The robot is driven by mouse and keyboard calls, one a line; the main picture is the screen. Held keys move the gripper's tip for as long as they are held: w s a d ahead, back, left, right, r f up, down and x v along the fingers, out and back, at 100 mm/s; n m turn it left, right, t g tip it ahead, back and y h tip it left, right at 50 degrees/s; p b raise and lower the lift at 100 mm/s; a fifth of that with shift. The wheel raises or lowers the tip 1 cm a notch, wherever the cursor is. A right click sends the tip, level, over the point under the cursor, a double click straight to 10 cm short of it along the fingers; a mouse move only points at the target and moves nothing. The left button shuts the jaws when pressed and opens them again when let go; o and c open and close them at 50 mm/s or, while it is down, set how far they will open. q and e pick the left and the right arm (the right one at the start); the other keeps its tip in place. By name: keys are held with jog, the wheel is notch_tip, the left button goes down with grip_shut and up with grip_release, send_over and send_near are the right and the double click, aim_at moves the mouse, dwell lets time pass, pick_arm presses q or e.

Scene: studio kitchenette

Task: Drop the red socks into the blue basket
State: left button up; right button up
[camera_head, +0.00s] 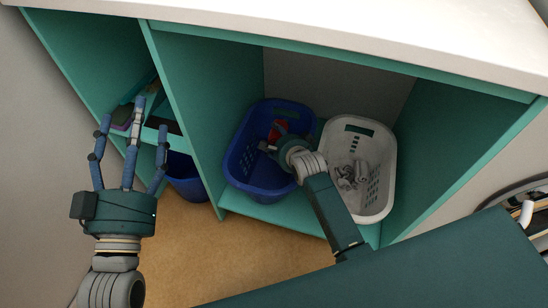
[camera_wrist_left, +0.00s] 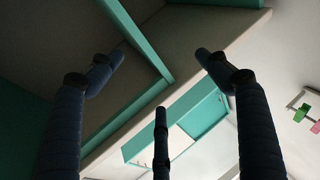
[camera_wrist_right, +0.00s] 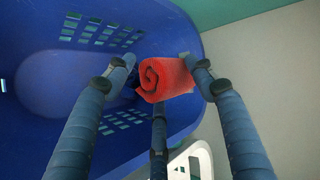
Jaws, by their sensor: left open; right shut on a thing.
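The red socks (camera_head: 277,128), a rolled bundle, show in the head view over the blue basket (camera_head: 250,187). In the right wrist view the red roll (camera_wrist_right: 165,79) sits between my fingers, with its spiral end toward the camera. My right gripper (camera_head: 274,142) is shut on the red socks, within the outline of the blue basket. I cannot tell whether the socks touch the basket. My left gripper (camera_head: 135,122) is open and empty, fingers spread, in front of the left compartment.
A white basket (camera_head: 378,150) with grey-white items inside stands right of the blue one in the same green cubby (camera_head: 460,125). A green divider (camera_head: 185,120) separates it from the left compartment, which holds a dark blue container (camera_head: 187,182). A white countertop (camera_head: 350,28) overhangs.

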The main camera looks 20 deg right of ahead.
jog(key=shift+f+b, duration=0.7)
jog(key=shift+b, duration=0.05)
pick_arm(q)
jog(key=s+r+t+h, duration=0.1)
jog(key=s+r+t, duration=0.4)
jog(key=r, duration=0.4)
jog(key=shift+h, duration=0.4)
jog(key=shift+a, duration=0.1)
pick_arm(e)
jog(key=o, duration=1.1)
jog(key=shift+o, duration=0.2)
jog(key=v, duration=1.2)
